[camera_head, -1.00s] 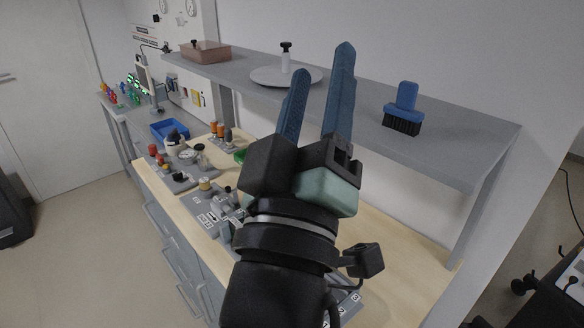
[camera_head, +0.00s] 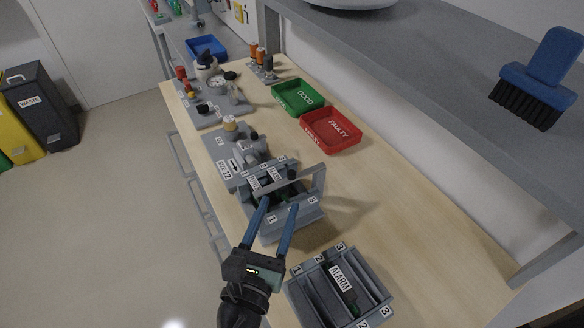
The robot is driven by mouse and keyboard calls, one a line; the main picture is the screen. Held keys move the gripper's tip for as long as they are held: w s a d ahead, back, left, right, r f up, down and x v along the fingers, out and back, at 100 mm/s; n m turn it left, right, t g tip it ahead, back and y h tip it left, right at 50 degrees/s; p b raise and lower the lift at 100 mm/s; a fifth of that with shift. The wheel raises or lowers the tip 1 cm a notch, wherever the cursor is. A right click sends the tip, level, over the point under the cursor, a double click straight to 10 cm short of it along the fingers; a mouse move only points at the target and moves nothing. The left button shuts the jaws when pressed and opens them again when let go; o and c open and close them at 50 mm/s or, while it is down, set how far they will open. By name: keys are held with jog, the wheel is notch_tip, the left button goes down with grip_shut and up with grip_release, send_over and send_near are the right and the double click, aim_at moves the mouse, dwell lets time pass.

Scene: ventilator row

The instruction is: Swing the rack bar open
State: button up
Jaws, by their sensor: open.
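A grey rack (camera_head: 308,215) with slots numbered 1 to 3 stands on the wooden bench. A grey bar (camera_head: 300,181) spans across its top, over dark modules inside. My gripper (camera_head: 279,203) is open and empty, its two blue fingers pointing away from me. In the picture the fingertips overlap the near side of this rack, just below the bar. I cannot tell whether they touch it. The fingers hide part of the rack's front.
A second slotted rack (camera_head: 298,291) with an ALARM module (camera_head: 343,284) stands at the near right. Green GOOD (camera_head: 290,109) and red FAULTY (camera_head: 352,146) trays lie behind. A shelf (camera_head: 440,70) with a blue brush (camera_head: 540,75) overhangs the right side. Bench right of the racks is clear.

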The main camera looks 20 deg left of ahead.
aim_at(290, 177)
jog(key=w, duration=0.6)
jog(key=w+a, duration=0.1)
jog(key=w, duration=0.2)
jog(key=shift+w+p, duration=0.25)
jog(key=shift+p, duration=0.15)
grip_shut()
dwell(0.9)
